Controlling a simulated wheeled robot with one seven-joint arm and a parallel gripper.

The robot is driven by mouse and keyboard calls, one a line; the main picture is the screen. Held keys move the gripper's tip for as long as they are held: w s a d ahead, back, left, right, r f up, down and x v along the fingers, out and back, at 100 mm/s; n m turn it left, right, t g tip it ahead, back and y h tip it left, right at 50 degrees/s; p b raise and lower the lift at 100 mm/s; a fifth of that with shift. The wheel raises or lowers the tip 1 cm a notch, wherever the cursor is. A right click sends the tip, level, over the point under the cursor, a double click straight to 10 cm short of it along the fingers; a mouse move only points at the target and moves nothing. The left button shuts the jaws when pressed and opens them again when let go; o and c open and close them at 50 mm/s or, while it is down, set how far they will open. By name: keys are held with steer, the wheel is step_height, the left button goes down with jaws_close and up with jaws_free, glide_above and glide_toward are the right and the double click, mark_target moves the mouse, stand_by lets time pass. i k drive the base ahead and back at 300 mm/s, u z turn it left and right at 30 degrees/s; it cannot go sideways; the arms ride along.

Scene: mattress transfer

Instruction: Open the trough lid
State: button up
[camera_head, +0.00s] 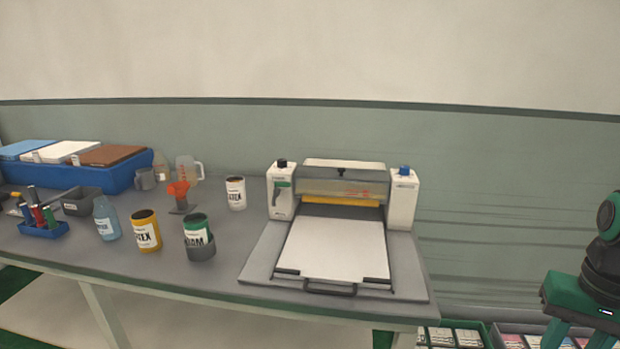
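A white and grey machine (283,197) stands on the table, with a post at each side. Between the posts lies a trough-like cover (335,187) with a small black knob (341,172) on its upper edge. The cover looks down over a yellow strip (341,200). I cannot tell for certain which part is the trough lid. A white sheet (333,248) lies on the machine's bed, with a black handle (330,287) at the front. My gripper is out of view; only part of my green and black arm shows at the right edge.
Left of the machine on the table (150,272) stand white (236,193), yellow (145,232) and green (197,236) cans, a blue bottle (106,219) and a blue bin (125,178). Boxes (452,335) sit low at the right. The floor there is partly hidden.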

mark_target(302, 172)
steer(key=u, duration=0.35)
steer(key=k, duration=0.8)
steer(key=u, duration=0.75)
steer(key=i, duration=1)
steer(key=z, duration=0.3)
steer(key=i, duration=1.1)
steer(key=z, duration=0.65)
